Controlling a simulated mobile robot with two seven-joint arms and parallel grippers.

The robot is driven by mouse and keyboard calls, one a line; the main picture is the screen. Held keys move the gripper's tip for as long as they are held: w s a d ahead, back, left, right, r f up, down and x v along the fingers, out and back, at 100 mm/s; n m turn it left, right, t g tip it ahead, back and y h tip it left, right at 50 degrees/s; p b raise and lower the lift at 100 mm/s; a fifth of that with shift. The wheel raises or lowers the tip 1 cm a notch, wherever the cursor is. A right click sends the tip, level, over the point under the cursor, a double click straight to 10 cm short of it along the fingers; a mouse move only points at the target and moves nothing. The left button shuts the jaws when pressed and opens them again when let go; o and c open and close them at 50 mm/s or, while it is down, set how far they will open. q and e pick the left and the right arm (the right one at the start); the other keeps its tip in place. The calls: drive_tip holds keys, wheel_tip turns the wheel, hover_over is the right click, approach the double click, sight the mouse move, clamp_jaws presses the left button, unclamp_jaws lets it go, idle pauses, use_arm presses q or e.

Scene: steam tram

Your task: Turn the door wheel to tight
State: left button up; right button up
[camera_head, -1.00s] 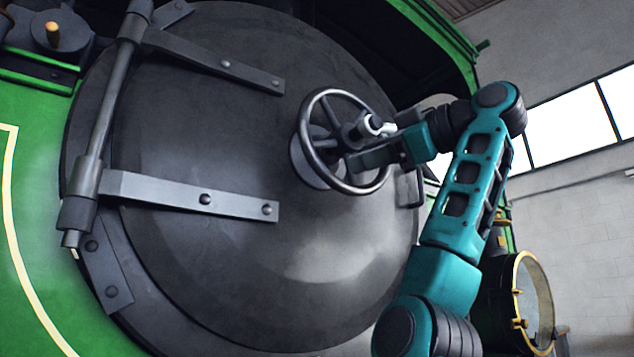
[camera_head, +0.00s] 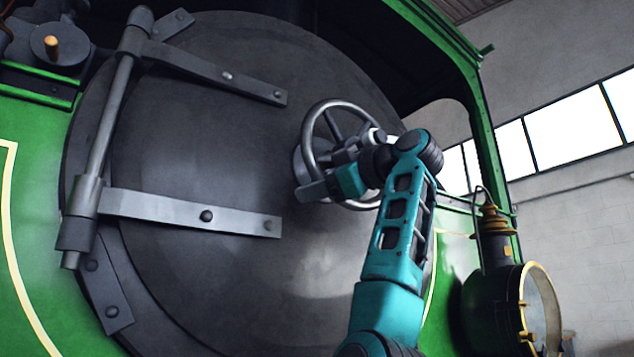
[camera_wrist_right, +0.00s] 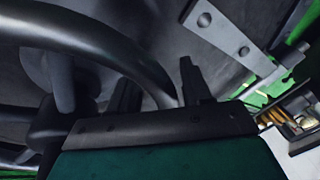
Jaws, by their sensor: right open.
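The door wheel (camera_head: 309,142), a grey metal ring with spokes and a hub, is mounted on the large dark round door (camera_head: 225,150). My right gripper (camera_head: 316,189) is at the lower left of the wheel, in front of the rim, its jaws partly hidden by the teal arm. In the right wrist view the wheel's rim (camera_wrist_right: 110,45) curves down to the open jaws of my gripper (camera_wrist_right: 157,90) and appears to pass between the two dark fingers. Contact cannot be told. The arm hides the wheel's lower right. My left gripper is not in view.
Two strap hinges (camera_head: 190,211) and a vertical hinge bar (camera_head: 105,130) stand out from the door's left side. A lamp (camera_head: 535,305) with a brass rim is at the lower right. The green body (camera_head: 35,240) surrounds the door.

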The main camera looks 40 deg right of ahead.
drive_tip(key=shift+w, duration=0.1)
drive_tip(key=shift+c, duration=0.3)
clamp_jaws()
idle(0.4)
